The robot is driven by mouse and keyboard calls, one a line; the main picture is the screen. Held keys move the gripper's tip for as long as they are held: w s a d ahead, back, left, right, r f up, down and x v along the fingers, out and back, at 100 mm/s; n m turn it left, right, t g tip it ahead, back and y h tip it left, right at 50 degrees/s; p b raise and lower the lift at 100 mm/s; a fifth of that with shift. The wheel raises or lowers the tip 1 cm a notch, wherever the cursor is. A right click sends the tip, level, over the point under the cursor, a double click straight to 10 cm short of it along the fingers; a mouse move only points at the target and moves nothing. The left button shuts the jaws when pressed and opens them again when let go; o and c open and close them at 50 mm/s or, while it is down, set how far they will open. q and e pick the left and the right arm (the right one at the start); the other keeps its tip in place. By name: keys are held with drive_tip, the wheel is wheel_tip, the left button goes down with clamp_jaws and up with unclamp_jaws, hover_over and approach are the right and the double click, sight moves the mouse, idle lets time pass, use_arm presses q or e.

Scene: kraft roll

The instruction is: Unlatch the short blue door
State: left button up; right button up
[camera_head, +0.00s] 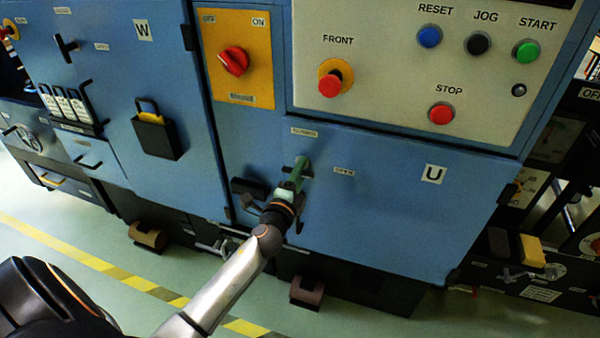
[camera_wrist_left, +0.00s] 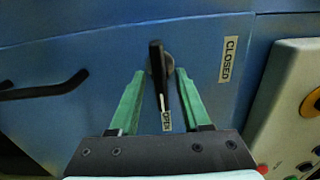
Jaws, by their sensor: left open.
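The short blue door (camera_head: 400,215), marked U, is on the lower front of the machine and looks flush with it. Its latch handle (camera_wrist_left: 157,75) is a black lever on a round pivot. In the left wrist view it points down, with its tip by the OPEN label (camera_wrist_left: 167,121); the CLOSED label (camera_wrist_left: 230,60) is to the right. My left gripper (camera_head: 303,165) is at the latch and hides most of it in the head view. Its green fingers (camera_wrist_left: 160,76) are open, one either side of the lever, with gaps visible. My right gripper is not in view.
A control panel (camera_head: 390,75) with coloured buttons sits above the door. A red rotary switch (camera_head: 233,61) is at upper left. A taller blue door (camera_head: 95,60), marked W, is left. Dark bar handles stick out near my left gripper.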

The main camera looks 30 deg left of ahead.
use_arm(q)
drive_tip(key=shift+d, duration=0.1)
drive_tip(key=v, duration=1.2)
drive_tip(key=shift+s+b, duration=0.3)
drive_tip(key=shift+b, duration=0.1)
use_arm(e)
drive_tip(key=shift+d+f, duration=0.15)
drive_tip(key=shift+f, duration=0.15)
use_arm(q)
drive_tip(key=s+d+f+n+g+h, duration=0.8)
drive_tip(key=s+d+f+n, duration=0.55)
drive_tip(key=d+f, duration=0.35)
drive_tip(key=s+a+r+y+p, duration=0.1)
drive_tip(key=s+a+r+p, duration=0.1)
drive_tip(key=r+p, duration=1)
drive_tip(key=a+p, duration=0.1)
drive_tip(key=p, duration=0.4)
drive_tip(key=shift+a, duration=0.2)
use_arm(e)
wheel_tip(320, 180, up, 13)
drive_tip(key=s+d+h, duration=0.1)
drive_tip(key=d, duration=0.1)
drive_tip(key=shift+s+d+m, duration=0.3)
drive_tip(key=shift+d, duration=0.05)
use_arm(q)
drive_tip(key=shift+s+r, duration=0.1)
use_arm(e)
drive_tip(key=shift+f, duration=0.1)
